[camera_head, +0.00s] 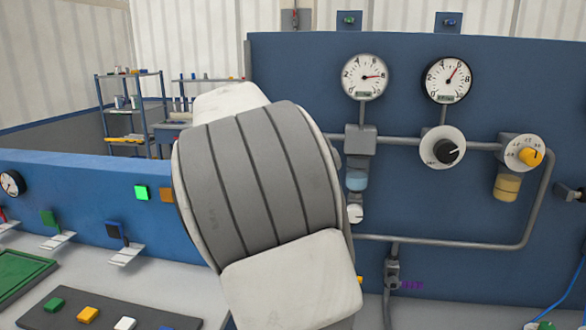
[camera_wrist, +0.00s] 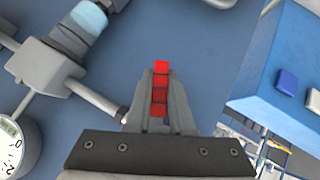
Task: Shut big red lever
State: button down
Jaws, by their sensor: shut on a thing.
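The red lever (camera_wrist: 160,67) shows in the wrist view as a narrow red strip between the fingers of my gripper (camera_wrist: 160,88). My gripper is shut on it, with red visible from the fingertips down towards the palm. The fingers hide the lever's sides and its pivot. In the head view, my arm covers the middle of the picture and hides both the lever and my gripper.
A blue panel (camera_head: 300,75) carries gauges (camera_head: 364,77), knobs (camera_head: 530,156) and grey pipes (camera_head: 450,242). In the wrist view, a grey pipe fitting (camera_wrist: 45,65) is left of my fingers and a blue box (camera_wrist: 270,65) is to the right.

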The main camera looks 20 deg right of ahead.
jog(key=shift+w+a+f+m+t+y+b, duration=0.15)
jog(key=shift+w+a+m+t+y+b, duration=0.35)
jog(key=shift+y, duration=0.4)
jog(key=shift+w+a+f+m+t+y+b, duration=0.15)
jog(key=shift+w+a+m+t+y+b, duration=0.1)
jog(key=shift+a+m+t+y+b, duration=0.45)
jog(key=c, duration=0.8)
grip_release()
jog(key=shift+d, duration=0.1)
jog(key=v, duration=1.7)
jog(key=shift+d+r, duration=0.15)
jog(key=shift+r, duration=0.3)
